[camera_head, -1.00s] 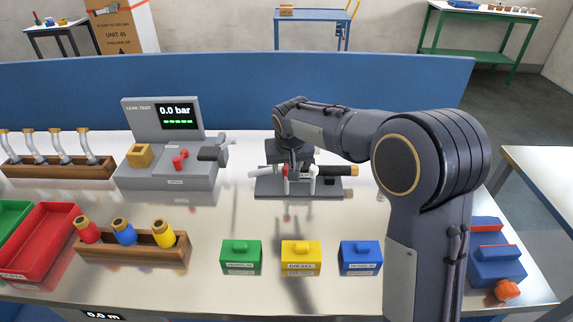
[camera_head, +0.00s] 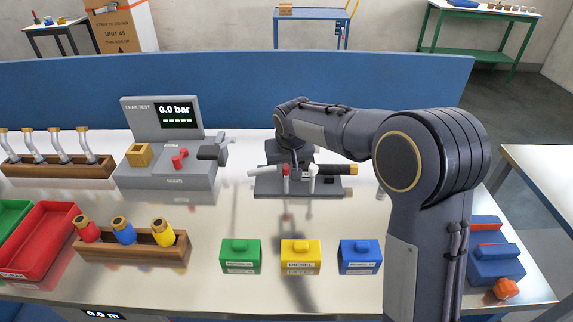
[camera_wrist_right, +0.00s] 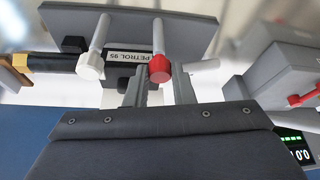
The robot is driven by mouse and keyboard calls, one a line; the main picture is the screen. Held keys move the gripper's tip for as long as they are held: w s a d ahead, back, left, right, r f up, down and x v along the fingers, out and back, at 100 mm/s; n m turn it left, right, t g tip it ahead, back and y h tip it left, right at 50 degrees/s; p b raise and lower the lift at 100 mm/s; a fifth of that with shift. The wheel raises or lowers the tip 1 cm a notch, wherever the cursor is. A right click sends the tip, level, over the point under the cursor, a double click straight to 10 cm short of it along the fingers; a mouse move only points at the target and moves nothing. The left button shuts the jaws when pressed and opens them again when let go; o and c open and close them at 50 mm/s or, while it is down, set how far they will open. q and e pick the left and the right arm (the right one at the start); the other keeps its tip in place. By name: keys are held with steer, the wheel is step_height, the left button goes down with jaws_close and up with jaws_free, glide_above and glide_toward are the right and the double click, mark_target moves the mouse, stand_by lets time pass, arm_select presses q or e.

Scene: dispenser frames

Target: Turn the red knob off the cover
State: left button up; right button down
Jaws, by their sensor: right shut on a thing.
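The red knob (camera_wrist_right: 160,68) is a faceted cap on a pale post, seen in the wrist view; it also shows small in the head view (camera_head: 285,171). My right gripper (camera_wrist_right: 160,80) is shut on the red knob, one finger on each side of it. In the head view the gripper (camera_head: 296,166) reaches down over the grey fixture (camera_head: 265,187). A dark nozzle labelled PETROL 95 (camera_wrist_right: 118,62) lies in the fixture. I cannot make out the cover clearly. My left gripper is out of view.
The leak tester (camera_head: 165,178) stands left of the fixture and reads 0.0 bar. Green (camera_head: 241,257), yellow (camera_head: 301,257) and blue (camera_head: 360,257) blocks stand in front. A wooden rack (camera_head: 145,252) and red tray (camera_head: 43,243) are at the left. The blue panel (camera_head: 220,92) closes the back.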

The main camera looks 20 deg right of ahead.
steer(key=n, duration=0.1)
steer(key=n+y, duration=0.1)
steer(key=n, duration=0.1)
steer(key=shift+d+n, duration=0.2)
steer(key=shift+n, duration=0.1)
steer(key=n+g+y+p, duration=0.1)
steer(key=n+y, duration=0.1)
steer(key=n, duration=0.2)
steer(key=shift+d+n, duration=0.1)
steer(key=shift+n, duration=0.2)
steer(key=n+g+y+p, duration=0.1)
steer(key=n, duration=0.2)
steer(key=shift+w, duration=0.15)
steer(key=shift+n+g+y+p, duration=0.4)
steer(key=shift+n+g+p, duration=0.2)
steer(key=shift+n, duration=1.5)
steer(key=c, duration=1.2)
jaws_free()
steer(key=shift+c, duration=0.2)
steer(key=w+v, duration=0.1)
steer(key=v, duration=0.6)
steer(key=shift+s+d+r+b, duration=0.2)
steer(key=shift+s+r+b, duration=0.1)
steer(key=shift+s+r, duration=0.15)
